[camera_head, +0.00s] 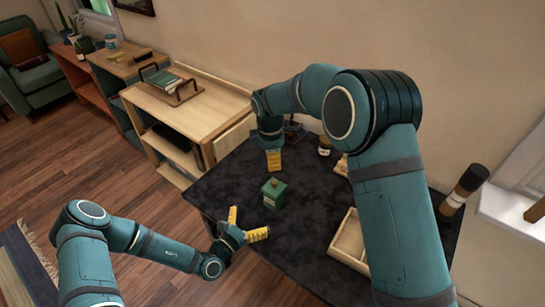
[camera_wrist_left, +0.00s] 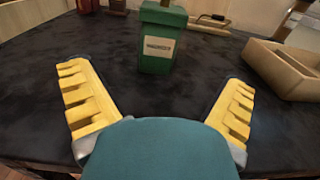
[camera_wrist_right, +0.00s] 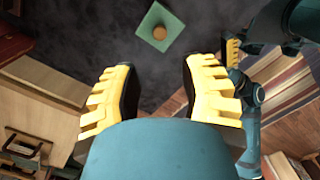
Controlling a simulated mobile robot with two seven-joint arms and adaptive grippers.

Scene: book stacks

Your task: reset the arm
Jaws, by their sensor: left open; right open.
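A small green lidded box (camera_head: 273,192) with a round knob stands upright on the dark table (camera_head: 320,207). The left wrist view shows the box (camera_wrist_left: 160,45) with a pale label, beyond and between the open fingers. My left gripper (camera_head: 250,222) is open and empty by the table's near-left edge, short of the box and apart from it. My right gripper (camera_head: 273,160) points down behind the box in the head view. In the right wrist view it is open and empty (camera_wrist_right: 158,70), with the box's lid (camera_wrist_right: 160,28) seen from above, clear of the fingers.
An open wooden tray (camera_head: 348,243) lies on the table's right side, partly hidden by my right arm. A small jar (camera_head: 324,146) stands at the back, and a dark cylinder (camera_head: 465,188) at far right. A wooden shelf unit (camera_head: 185,117) adjoins the table's left side.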

